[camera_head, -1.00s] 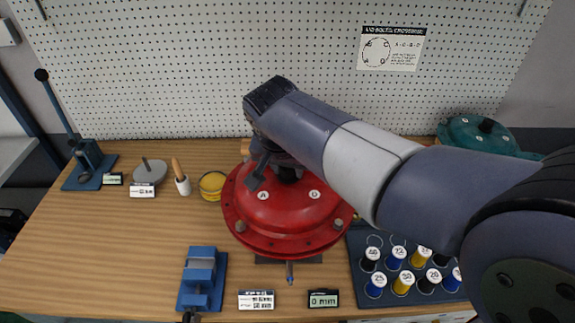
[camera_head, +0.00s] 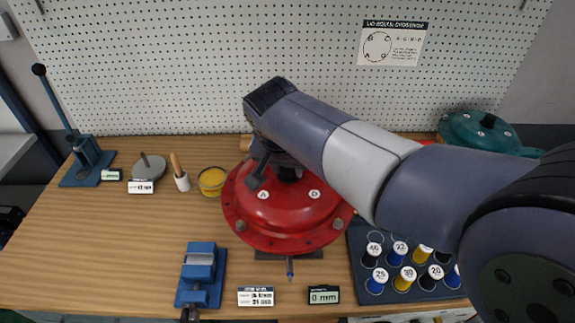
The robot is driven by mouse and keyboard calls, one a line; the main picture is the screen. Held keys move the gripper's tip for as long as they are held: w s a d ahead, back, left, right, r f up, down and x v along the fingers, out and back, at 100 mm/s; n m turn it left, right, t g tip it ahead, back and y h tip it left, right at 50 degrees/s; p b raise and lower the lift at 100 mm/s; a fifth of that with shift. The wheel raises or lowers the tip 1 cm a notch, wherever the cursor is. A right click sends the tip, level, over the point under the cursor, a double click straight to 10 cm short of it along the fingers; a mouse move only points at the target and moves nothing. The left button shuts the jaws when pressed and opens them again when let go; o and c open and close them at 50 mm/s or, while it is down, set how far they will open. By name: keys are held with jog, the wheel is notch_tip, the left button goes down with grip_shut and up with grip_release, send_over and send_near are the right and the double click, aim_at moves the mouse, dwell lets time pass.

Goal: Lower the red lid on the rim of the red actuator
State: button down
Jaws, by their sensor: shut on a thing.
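The red lid (camera_head: 275,213) is a domed, flanged disc with small round labels "A" and "D" and bolts on its flange. It sits over the red actuator (camera_head: 288,249), whose lower edge shows as a thin red band under the lid. Lid and actuator rim look close together; whether they touch all round I cannot tell. My gripper (camera_head: 286,176) is above the lid's centre, shut on its dark top knob. My arm crosses from the right and hides the lid's upper right part and most of the fingers.
A dark rack of numbered spools (camera_head: 400,265) is at right, a teal domed housing (camera_head: 485,131) behind. A yellow tub (camera_head: 211,181), brush cup and lever press (camera_head: 85,160) are at left. Left-middle table is clear.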

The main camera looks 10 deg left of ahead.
jog(key=c, duration=1)
grip_release()
jog(key=shift+o, duration=0.4)
jog(key=shift+s, duration=0.1)
jog(key=v, duration=1.1)
jog(key=shift+f, duration=0.1)
jog(key=x, duration=1.1)
jog(key=shift+r+p, duration=0.3)
jog(key=shift+r, duration=0.15)
jog(key=shift+f, duration=0.2)
